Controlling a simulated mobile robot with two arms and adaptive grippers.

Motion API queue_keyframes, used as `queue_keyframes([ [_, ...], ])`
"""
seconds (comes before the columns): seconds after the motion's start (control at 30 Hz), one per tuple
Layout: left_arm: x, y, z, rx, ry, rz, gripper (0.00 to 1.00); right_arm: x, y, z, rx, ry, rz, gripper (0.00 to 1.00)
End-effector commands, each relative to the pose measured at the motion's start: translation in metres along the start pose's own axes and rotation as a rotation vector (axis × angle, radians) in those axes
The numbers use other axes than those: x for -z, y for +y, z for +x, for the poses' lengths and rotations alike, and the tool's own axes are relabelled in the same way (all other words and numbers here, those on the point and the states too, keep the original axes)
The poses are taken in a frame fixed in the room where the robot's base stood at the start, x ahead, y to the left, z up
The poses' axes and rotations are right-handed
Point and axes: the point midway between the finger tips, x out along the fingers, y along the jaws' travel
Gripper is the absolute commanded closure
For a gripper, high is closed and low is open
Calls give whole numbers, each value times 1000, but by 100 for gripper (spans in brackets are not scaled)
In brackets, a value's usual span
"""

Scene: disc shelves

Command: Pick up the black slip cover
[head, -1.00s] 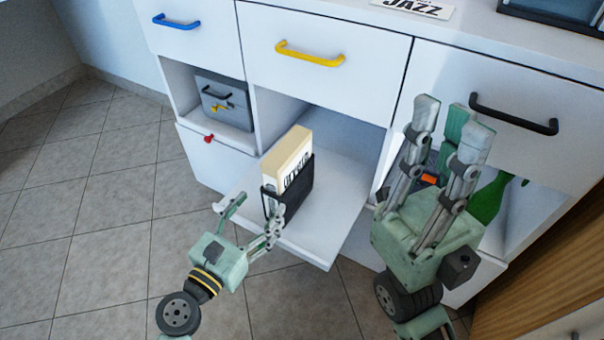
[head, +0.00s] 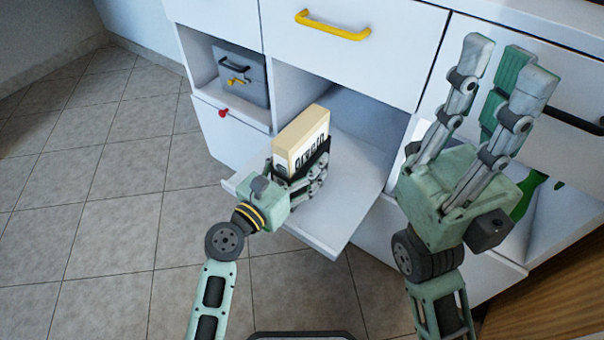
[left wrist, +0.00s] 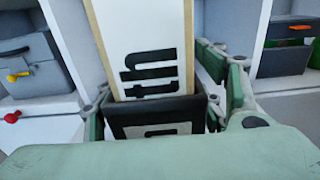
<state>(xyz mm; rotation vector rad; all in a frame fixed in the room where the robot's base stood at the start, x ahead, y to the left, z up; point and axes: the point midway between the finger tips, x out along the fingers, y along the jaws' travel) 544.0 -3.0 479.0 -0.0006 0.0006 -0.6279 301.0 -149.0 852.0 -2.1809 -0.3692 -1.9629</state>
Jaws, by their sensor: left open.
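The black slip cover (head: 283,172) wraps the lower part of a cream, lettered box (head: 298,145), which stands upright on the white fold-down shelf door. My left gripper (head: 300,178) is at the slip cover and hides much of it in the head view. In the left wrist view the slip cover (left wrist: 155,112) sits between the fingers of my left gripper (left wrist: 158,108), which are open with one on each side. The box (left wrist: 145,48) rises above it. My right gripper (head: 507,72) points upward, open and empty, away from the slip cover.
The white fold-down door (head: 330,232) juts out below the drawer with the yellow handle (head: 332,26). A grey box (head: 238,75) sits in the left compartment. A red knob (head: 223,112) is below it. A green object (head: 527,193) is partly hidden behind my right gripper. Tiled floor is clear at left.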

Motion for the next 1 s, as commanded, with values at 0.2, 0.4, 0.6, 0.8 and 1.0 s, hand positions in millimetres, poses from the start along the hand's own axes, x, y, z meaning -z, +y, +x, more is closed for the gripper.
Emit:
queue_keyframes([
  [0.2, 0, 0, 2, 0, 2, 0, 36, 0, 0, 1, 1, 2, 0, 100],
  [0.4, 0, 0, 2, 0, 1, 0, 50, 0, 0, 1, 1, 3, 0, 100],
  [0.6, 0, 0, 2, 0, 1, 0, 67, 0, 0, 1, 1, 3, 0, 100],
  [0.8, 0, 0, 2, -1, 1, 0, 85, 0, 0, 1, 1, 3, 0, 100],
  [1.0, -2, 0, 2, -1, -2, 1, 85, 0, 0, 1, 1, 3, 0, 100],
])
